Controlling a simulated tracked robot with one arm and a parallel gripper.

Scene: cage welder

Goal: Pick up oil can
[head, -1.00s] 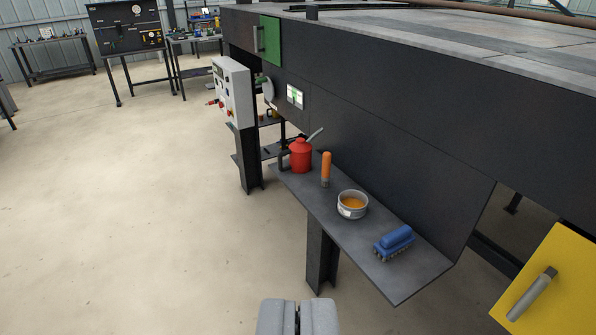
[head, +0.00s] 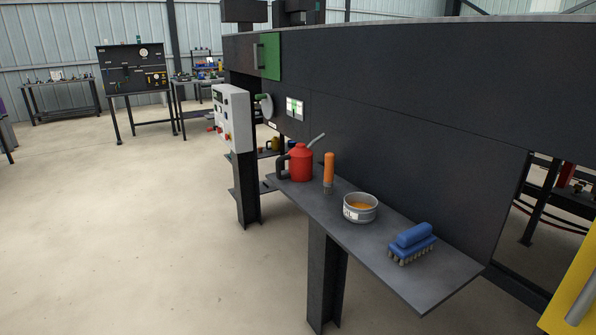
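The red oil can (head: 300,164) stands upright at the far left end of a dark narrow shelf (head: 375,252) on the side of the big black machine. Its grey spout points up and to the right, and its dark handle is on the left. My gripper does not show in this view, so its opening cannot be seen.
On the shelf, right of the can, are an orange-handled tool (head: 328,172), a grey tin (head: 360,208) with orange contents and a blue brush (head: 412,242). A control box (head: 232,118) on a post stands left behind the can. The floor at left is clear.

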